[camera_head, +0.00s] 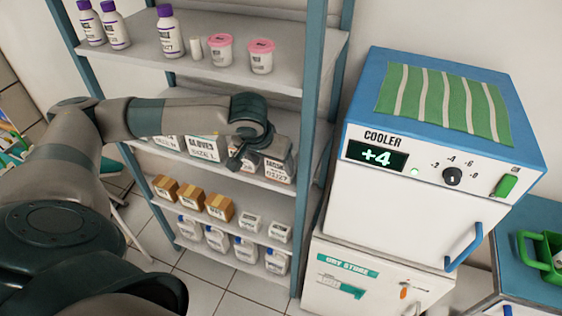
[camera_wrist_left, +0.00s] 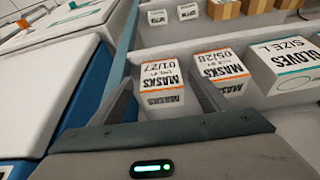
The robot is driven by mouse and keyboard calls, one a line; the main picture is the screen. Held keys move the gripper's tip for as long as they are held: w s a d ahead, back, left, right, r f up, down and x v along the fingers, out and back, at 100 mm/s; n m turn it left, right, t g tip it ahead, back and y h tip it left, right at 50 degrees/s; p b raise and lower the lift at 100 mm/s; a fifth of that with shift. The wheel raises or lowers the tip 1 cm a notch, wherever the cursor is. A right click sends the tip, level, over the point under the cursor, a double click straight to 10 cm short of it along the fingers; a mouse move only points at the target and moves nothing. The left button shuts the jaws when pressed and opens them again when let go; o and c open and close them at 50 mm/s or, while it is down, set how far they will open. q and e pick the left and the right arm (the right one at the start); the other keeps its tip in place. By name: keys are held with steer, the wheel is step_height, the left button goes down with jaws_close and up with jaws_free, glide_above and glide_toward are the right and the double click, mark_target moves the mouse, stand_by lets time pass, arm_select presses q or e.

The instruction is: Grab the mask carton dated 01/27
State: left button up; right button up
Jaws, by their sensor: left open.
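The mask carton dated 01/27 (camera_wrist_left: 162,92) is a small white box with an orange band in the left wrist view. In the head view it stands at the right end of the middle shelf (camera_head: 278,171). The mask carton dated 05/28 (camera_wrist_left: 222,72) stands beside it, near my right-hand finger in the wrist view. My left gripper (camera_wrist_left: 160,88) is open, its fingers appearing on either side of the 01/27 carton; I cannot tell how far they reach around it. In the head view the gripper (camera_head: 237,160) is partly hidden by its own wrist. My right gripper is not in view.
A gloves carton (camera_wrist_left: 285,65) stands on the same shelf. Brown boxes (camera_head: 219,207) and white cartons (camera_head: 250,223) are on the shelf below. A teal shelf post (camera_head: 308,130) rises close to the 01/27 carton, with the cooler (camera_head: 405,210) beyond it.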

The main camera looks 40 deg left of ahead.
arm_select(q)
steer(key=shift+w, duration=0.1)
steer(key=w+p, duration=0.2)
steer(key=w, duration=0.1)
steer(key=w+p, duration=0.1)
steer(key=shift+w+a+r, duration=0.15)
steer(key=shift+w+a, duration=0.1)
steer(key=shift+a, duration=0.15)
steer(key=shift+w+f+p, duration=0.2)
steer(key=shift+f+p, duration=0.2)
steer(key=shift+f, duration=0.1)
steer(key=shift+a+f, duration=0.1)
steer(key=shift+f, duration=0.15)
steer(key=shift+c, duration=0.6)
steer(key=c, duration=1)
steer(key=shift+c, duration=0.2)
